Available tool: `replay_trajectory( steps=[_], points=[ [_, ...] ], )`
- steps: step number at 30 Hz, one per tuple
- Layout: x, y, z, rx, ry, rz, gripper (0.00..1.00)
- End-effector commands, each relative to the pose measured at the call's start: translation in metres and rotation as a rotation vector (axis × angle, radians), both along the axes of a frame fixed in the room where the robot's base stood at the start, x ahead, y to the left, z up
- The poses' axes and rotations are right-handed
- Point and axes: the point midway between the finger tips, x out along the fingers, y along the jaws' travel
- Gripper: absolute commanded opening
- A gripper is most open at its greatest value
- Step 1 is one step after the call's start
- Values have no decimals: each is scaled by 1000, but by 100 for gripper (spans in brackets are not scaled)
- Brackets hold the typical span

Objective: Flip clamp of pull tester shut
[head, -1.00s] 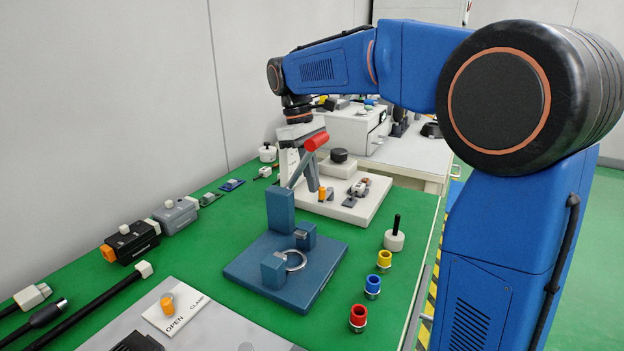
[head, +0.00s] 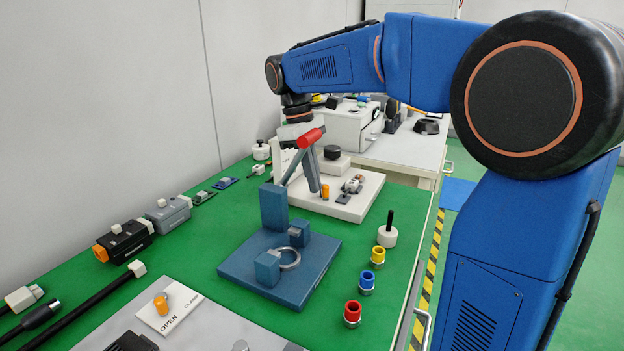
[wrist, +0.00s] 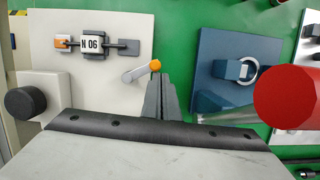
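The pull tester is a white base plate (wrist: 95,95) carrying a small gauge marked N 06 (wrist: 92,44) and a grey clamp lever (wrist: 140,73) with an orange knob (wrist: 155,66). In the head view the base (head: 372,192) lies behind the blue fixture, and the orange knob (head: 325,191) stands upright on it. My gripper (wrist: 161,78) has its fingers together, with nothing seen between them. The fingertips are right beside the knob in the wrist view; whether they touch it I cannot tell. In the head view my gripper (head: 315,187) is low over the base, left of the knob.
A blue fixture (head: 240,262) with a red-handled lever (head: 310,138) stands close to my gripper; the red handle looms at the right of the wrist view (wrist: 287,97). A black knob on a white block (wrist: 24,103) is at left. Coloured rings (head: 367,281) line the table's right side.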

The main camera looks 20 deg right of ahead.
Motion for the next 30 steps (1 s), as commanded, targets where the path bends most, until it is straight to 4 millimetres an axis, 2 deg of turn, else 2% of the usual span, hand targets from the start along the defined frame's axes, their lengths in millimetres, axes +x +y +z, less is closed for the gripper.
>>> replay_trajectory(
  steps=[16, 30],
  points=[
    [1, 0, 0, 0, 0, 0, 0],
    [15, 3, 0, 0, 0, 0, 0]
  ],
)
